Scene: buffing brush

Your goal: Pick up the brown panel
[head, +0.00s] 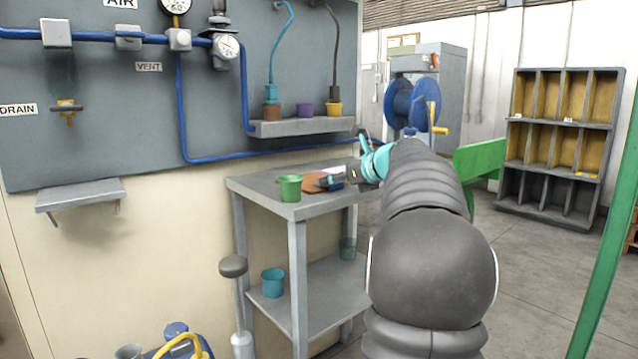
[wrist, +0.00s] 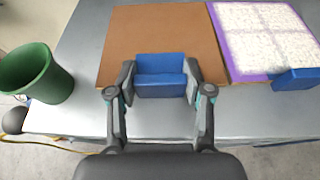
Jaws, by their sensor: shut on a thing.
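The brown panel (wrist: 160,30) is a flat square board with a blue block-like handle (wrist: 161,64) at its near edge in the wrist view. In the head view the brown panel (head: 311,182) shows as a small brown patch at the grey table top, partly hidden by my gripper (head: 338,181). In the wrist view my gripper (wrist: 161,76) has one finger on each side of the blue handle and is shut on it. I cannot tell whether the panel rests on the table or is slightly above it.
A white speckled panel (wrist: 262,32) with a purple border and its own blue handle lies close on the right. A green cup (head: 290,188) stands at the left of the grey table (head: 297,211). A shelf with pots (head: 300,126) is on the wall behind.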

